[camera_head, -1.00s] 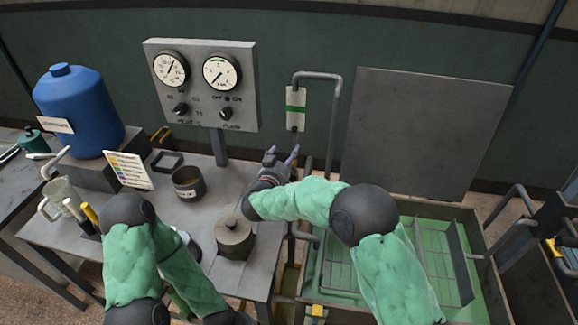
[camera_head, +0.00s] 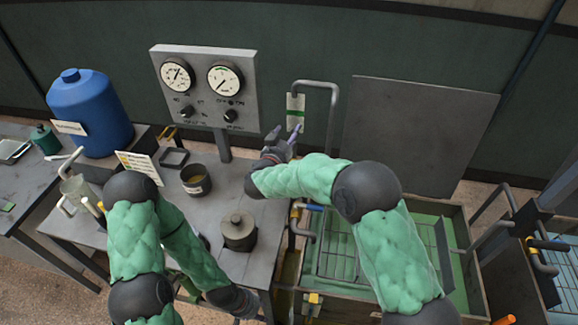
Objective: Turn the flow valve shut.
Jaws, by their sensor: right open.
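A grey pipe (camera_head: 333,108) rises behind the bench's right end and bends over to a white flow gauge (camera_head: 295,113) with a green band. A small blue handle (camera_head: 314,208) sits on a pipe at the tank's left rim; I cannot tell whether it is the flow valve. My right gripper (camera_head: 282,138) is open and empty, its fingers pointing up just below the gauge. Whether it touches the pipe is unclear. My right arm hides part of the pipework. My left gripper (camera_head: 246,303) is low at the bench's front edge, and its fingers are too unclear to read.
A gauge panel (camera_head: 203,60) with two dials and knobs stands on the bench (camera_head: 205,215). A green-lined tank (camera_head: 455,218) and upright plate (camera_head: 415,135) are at right.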

